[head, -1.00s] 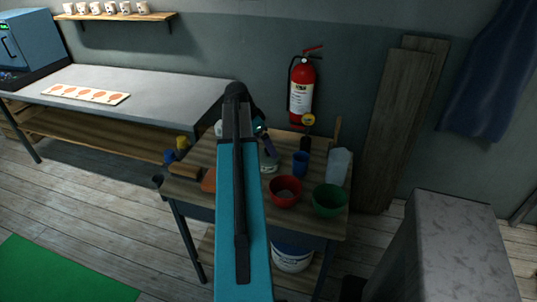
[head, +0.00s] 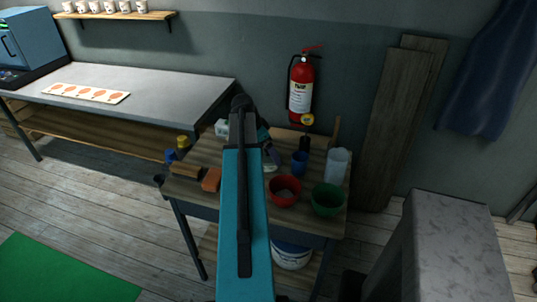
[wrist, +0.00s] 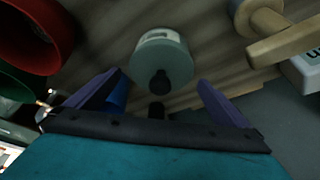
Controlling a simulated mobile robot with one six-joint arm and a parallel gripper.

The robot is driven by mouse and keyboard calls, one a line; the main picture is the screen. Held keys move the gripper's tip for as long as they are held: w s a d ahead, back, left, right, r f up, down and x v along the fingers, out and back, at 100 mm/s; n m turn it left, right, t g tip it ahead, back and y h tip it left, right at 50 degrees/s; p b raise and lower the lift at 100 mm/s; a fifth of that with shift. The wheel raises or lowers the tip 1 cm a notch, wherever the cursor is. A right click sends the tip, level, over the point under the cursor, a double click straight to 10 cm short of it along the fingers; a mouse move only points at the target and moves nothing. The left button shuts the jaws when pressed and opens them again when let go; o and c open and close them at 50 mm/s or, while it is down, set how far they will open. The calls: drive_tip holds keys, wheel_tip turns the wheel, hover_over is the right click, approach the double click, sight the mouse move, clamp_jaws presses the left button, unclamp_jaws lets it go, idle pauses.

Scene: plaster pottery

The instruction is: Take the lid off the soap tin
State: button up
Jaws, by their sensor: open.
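The soap tin (wrist: 165,40) is a pale, round tin with a label on its side, seen from above in the wrist view. Its grey-green lid (wrist: 150,62) is on it and has a dark round knob (wrist: 160,82). My gripper (wrist: 160,92) is open, with its two purple fingers on either side of the knob's line and apart from the lid; nothing is between them.
The wooden table holds a red bowl (head: 284,192), a green bowl (head: 327,200), a blue cup (head: 299,164) and a whitish jug (head: 337,166) on the right. A wooden-handled tool (wrist: 285,42) and a white box (wrist: 305,72) lie on the tin's other side. A fire extinguisher (head: 300,90) hangs behind.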

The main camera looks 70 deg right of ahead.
drive_tip(key=c, duration=1.1)
drive_tip(key=shift+r, duration=0.1)
drive_tip(key=shift+r+b, duration=0.8)
drive_tip(key=shift+r, duration=0.7)
drive_tip(key=shift+w+a+r+b, duration=0.3)
drive_tip(key=shift+w+a+b, duration=0.4)
drive_tip(key=shift+a, duration=1.9)
drive_tip(key=shift+w+a+r+b, duration=0.3)
drive_tip(key=shift+w+a+b, duration=0.3)
drive_tip(key=shift+a, duration=2.05)
drive_tip(key=shift+w+a+r+b, duration=0.3)
drive_tip(key=shift+w+a+b, duration=0.4)
drive_tip(key=shift+a, duration=1.9)
drive_tip(key=shift+s, duration=0.1)
